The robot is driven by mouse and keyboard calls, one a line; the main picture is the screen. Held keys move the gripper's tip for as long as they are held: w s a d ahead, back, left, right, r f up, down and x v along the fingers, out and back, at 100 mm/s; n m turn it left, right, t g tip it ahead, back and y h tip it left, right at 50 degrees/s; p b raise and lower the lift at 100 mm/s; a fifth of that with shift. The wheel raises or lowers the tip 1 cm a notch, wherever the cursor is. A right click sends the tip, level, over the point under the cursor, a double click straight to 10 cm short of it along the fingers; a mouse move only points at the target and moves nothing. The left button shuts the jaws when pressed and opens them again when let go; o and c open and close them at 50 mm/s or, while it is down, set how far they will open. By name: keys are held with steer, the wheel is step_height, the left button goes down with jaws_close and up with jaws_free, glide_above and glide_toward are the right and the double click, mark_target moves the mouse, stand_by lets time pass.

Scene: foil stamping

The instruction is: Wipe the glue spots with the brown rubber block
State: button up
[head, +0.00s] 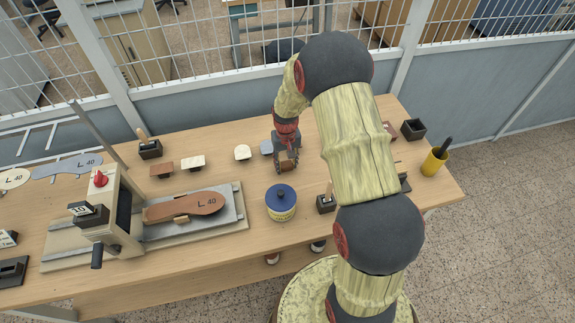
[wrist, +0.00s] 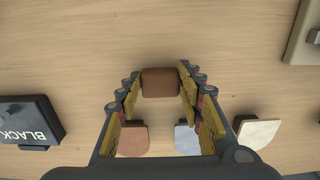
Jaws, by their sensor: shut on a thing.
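My gripper (head: 287,168) is over the middle of the table, pointing down. In the wrist view its fingers (wrist: 160,88) are shut on a brown block (wrist: 160,83), which sits between the fingertips with bare wood around it. The block also shows in the head view (head: 287,166), partly covered by the fingers. I cannot tell whether it touches the table. A brown sole (head: 186,206) marked L 40 lies on the stamping press bed, left of my gripper. I cannot make out any glue spots in either view.
A blue-lidded tin (head: 281,201) stands just in front of my gripper. Small brown, cream (head: 243,152) and blue (head: 266,147) pieces lie nearby. The stamping press (head: 115,215) stands left. A yellow cup (head: 433,162) and dark box (head: 413,129) stand at the right end.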

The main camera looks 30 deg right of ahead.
steer(key=shift+w+d, duration=0.1)
steer(key=shift+w, duration=0.3)
steer(key=shift+w+r+p, duration=0.2)
steer(key=shift+w+p, duration=0.05)
steer(key=shift+p, duration=0.1)
steer(key=r, duration=0.2)
steer(key=r+p, duration=0.1)
steer(key=shift+s+r, duration=0.2)
steer(key=shift+s, duration=0.1)
steer(key=shift+w+r+p, duration=0.25)
steer(key=shift+r+p, duration=0.35)
steer(key=shift+r, duration=0.35)
steer(key=shift+s+r+p, duration=0.2)
steer(key=shift+r+p, duration=0.5)
steer(key=shift+r, duration=0.65)
